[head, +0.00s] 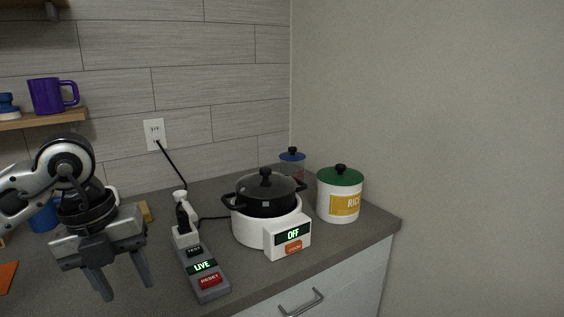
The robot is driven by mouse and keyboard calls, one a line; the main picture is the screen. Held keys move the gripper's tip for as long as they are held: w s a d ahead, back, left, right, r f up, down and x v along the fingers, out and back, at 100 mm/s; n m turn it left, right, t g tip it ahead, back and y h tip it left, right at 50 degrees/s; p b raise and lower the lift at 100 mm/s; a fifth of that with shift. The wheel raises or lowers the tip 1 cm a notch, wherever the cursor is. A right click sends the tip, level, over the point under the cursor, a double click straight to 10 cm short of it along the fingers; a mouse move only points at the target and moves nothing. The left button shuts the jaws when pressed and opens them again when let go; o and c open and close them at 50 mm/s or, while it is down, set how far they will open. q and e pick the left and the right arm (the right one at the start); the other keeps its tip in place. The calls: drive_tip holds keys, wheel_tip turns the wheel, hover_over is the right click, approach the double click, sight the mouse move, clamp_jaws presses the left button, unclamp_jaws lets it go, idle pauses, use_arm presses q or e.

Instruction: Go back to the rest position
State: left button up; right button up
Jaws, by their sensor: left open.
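My left gripper (126,284) hangs at the left of the head view, fingers pointing down and apart, with nothing between them. It is left of the grey power strip (205,277) and above the counter. My right gripper is not in view. The white coil stove (252,233) stands on the counter with its display reading OFF. A black lidded pot (266,205) sits on top of it. The power strip shows a green LIVE light and a red RESET button, with plugs in its far end.
A white rice canister (337,205) with a green lid stands right of the stove. A blue-lidded jar (291,160) is behind. A black cord (171,168) runs from the wall outlet (154,134). A purple mug (48,96) sits on a shelf (62,117).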

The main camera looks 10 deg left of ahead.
use_arm(q)
drive_tip(key=s+d+h, duration=0.3)
drive_tip(key=d+h, duration=1.5)
drive_tip(key=d, duration=0.6)
drive_tip(key=w+a+f+n+t+y, duration=0.2)
drive_tip(key=a+f+n+t+y, duration=0.2)
drive_tip(key=f+n+t+y, duration=0.5)
drive_tip(key=w+a+f+n+t+y, duration=0.3)
drive_tip(key=f+n+t, duration=0.35)
drive_tip(key=n, duration=0.65)
drive_tip(key=s+a+f+n+g+y, duration=0.2)
drive_tip(key=s+f+g, duration=0.1)
drive_tip(key=s+f, duration=0.3)
drive_tip(key=s+a+f+n+g+y, duration=0.2)
drive_tip(key=s+f, duration=0.4)
drive_tip(key=f, duration=0.4)
drive_tip(key=shift+s+f+n+g+y, duration=0.2)
drive_tip(key=shift+f+n+g+y, duration=0.15)
drive_tip(key=shift+n+g, duration=0.3)
drive_tip(key=shift+a, duration=0.1)
